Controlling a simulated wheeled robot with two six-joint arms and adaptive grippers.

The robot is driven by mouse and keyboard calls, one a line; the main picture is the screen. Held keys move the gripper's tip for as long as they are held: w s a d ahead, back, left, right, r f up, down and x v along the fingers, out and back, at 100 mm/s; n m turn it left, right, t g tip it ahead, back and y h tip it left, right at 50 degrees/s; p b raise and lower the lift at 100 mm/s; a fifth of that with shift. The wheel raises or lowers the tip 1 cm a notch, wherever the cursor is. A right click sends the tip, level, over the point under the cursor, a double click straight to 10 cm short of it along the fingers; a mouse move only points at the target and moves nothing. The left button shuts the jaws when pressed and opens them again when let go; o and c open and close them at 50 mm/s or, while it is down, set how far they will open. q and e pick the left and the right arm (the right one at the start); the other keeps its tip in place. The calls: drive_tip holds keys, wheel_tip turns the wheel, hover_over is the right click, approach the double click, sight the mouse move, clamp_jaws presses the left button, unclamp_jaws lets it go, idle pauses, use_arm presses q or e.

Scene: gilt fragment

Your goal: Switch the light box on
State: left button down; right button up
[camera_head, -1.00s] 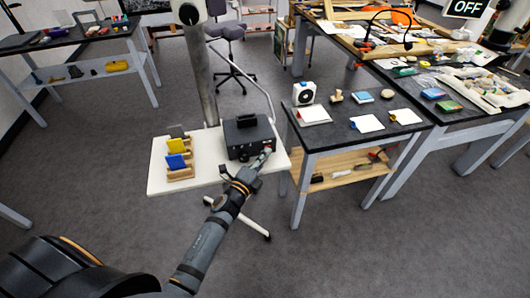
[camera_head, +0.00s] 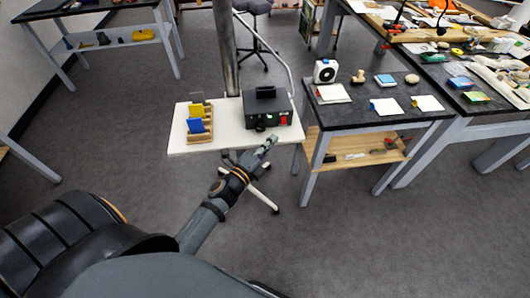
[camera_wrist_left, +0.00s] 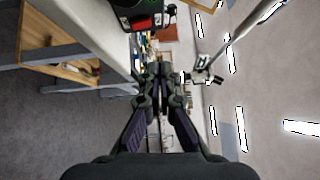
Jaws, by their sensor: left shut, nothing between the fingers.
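A black box (camera_head: 265,108) with a handle on top and a red switch on its front sits at the right of a white tabletop (camera_head: 232,134); I take it to be the light box. Its front corner, with the red switch, shows at the top of the left wrist view (camera_wrist_left: 142,24). My left gripper (camera_head: 269,141) is shut and empty, in front of the box and apparently lower than its front face. In the left wrist view the closed fingers (camera_wrist_left: 160,76) point past the tabletop edge, with nothing between them. My right gripper is not in view.
A wooden rack with yellow and blue pieces (camera_head: 196,124) stands left of the box. A metal post (camera_head: 226,55) rises behind. A dark bench (camera_head: 350,115) with a white fan-like device (camera_head: 325,72) and cards stands to the right. The floor in front is clear.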

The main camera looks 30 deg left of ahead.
use_arm(q)
drive_tip(key=b+v, duration=0.2)
drive_tip(key=v, duration=0.1)
drive_tip(key=shift+s+d+r, duration=0.1)
drive_tip(key=shift+s+r, duration=0.25)
drive_tip(key=shift+s, duration=0.05)
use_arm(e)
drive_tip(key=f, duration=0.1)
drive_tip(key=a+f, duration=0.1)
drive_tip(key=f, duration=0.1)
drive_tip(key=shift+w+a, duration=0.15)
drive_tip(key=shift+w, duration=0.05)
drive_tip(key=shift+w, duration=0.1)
